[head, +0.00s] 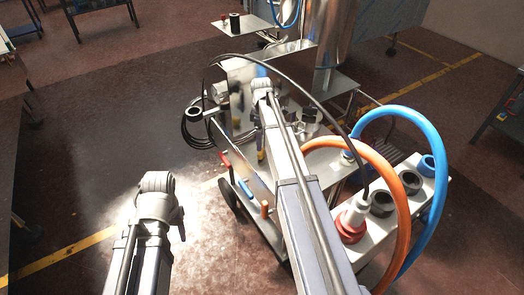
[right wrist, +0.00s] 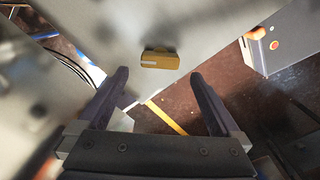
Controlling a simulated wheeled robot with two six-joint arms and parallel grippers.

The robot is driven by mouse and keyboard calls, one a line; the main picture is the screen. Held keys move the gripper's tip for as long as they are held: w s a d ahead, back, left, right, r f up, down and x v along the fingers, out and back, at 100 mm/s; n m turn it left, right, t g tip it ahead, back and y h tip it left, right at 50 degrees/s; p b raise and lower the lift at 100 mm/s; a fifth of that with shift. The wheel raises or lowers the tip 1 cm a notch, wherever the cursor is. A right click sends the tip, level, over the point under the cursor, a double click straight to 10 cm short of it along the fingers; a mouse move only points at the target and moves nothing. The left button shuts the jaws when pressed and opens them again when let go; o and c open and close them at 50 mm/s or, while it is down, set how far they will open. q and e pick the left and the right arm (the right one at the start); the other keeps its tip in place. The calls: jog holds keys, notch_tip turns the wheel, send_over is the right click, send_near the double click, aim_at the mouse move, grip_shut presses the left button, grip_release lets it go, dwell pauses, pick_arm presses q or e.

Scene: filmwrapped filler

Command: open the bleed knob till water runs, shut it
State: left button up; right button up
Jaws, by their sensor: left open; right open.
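In the right wrist view, a brass-yellow block-like piece with a pale slot (right wrist: 160,58), which may be the bleed knob, sits on a grey metal face. My right gripper (right wrist: 159,77) is open and empty, its two dark fingers apart, with the brass piece showing beyond and between the fingertips; they look clear of it. My left gripper (head: 158,190) is low at the left, over bare floor, away from the machine. No running water can be made out.
The wheeled machine has a steel cylinder (head: 328,40), an orange hose (head: 402,190), a blue hose (head: 440,190) and a black cable arching over my right arm. Red, blue and orange handles (head: 245,188) stick out at its left side. Open floor lies left of the machine.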

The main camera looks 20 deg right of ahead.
aim_at(261, 152)
notch_tip(261, 152, down, 6)
jog(key=b, duration=0.5)
jog(key=shift+f, duration=0.15)
jog(key=shift+c, duration=0.2)
jog(key=c, duration=1.2)
